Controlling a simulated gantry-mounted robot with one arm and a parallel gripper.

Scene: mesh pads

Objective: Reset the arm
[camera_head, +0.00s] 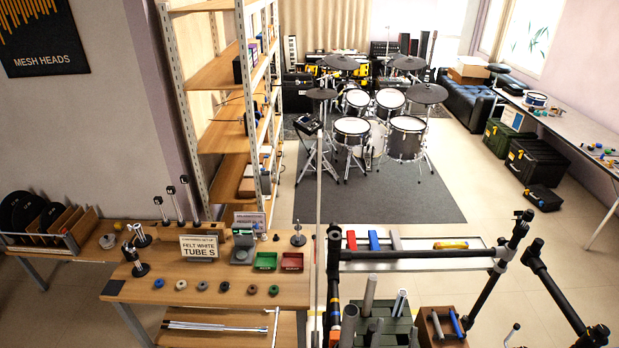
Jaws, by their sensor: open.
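I cannot make out my gripper in the head view. Black jointed tubes with clamps (508,240) stand at the lower right; I cannot tell whether any of them belong to my arm. No gripper fingers show, and nothing is seen being held.
A wooden workbench (215,288) holds a sign (199,247), small rings, a green tray (265,262) and a red tray (291,262). Grey tubes stand in a green crate (397,326). A shelf rack (222,75) rises behind the bench. A drum kit (375,130) stands on a dark rug (430,205).

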